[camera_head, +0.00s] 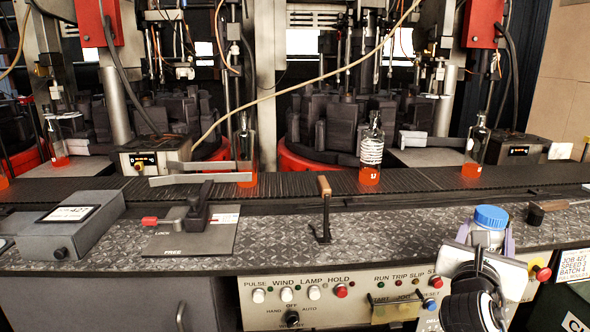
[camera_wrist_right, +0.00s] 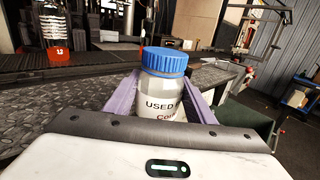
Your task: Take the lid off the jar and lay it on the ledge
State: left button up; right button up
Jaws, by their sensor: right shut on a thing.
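The jar (camera_head: 487,239) is at the lower right of the head view, a clear, whitish container with a printed label beginning "USED" (camera_wrist_right: 160,105). Its ribbed blue lid (camera_head: 491,216) sits on top, and it also shows in the right wrist view (camera_wrist_right: 165,61). My right gripper (camera_head: 486,242) is shut on the jar's body below the lid, one purple finger on each side. The jar looks upright; its base is hidden, so I cannot tell whether it touches the ledge. The ledge (camera_head: 390,236) is the patterned metal strip in front of the conveyor. My left gripper is out of view.
A small upright lever (camera_head: 324,215) stands on the ledge, with a lock plate (camera_head: 180,236) and grey box (camera_head: 70,228) to its left. A dark block with a rod (camera_head: 537,213) lies at the right. Bottles stand on the conveyor (camera_head: 300,184) behind. Ledge between lever and jar is clear.

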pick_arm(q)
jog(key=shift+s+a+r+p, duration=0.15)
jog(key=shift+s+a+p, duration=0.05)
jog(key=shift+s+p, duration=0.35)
pick_arm(e)
jog(key=s+a+f+n+t+y, duration=0.1)
jog(key=s+a+f+n+y, duration=0.2)
jog(key=s+a+f+y, duration=0.2)
jog(key=s+a+f+n+t+y, duration=0.2)
jog(key=s+a+f+n+y, duration=0.2)
jog(key=s+a, duration=0.7)
jog(key=s+f+y, duration=0.1)
jog(key=s, duration=0.6)
jog(key=shift+s+a+f+t+y, duration=0.15)
jog(key=shift+s+a+t+y, duration=0.15)
jog(key=shift+s+y, duration=0.1)
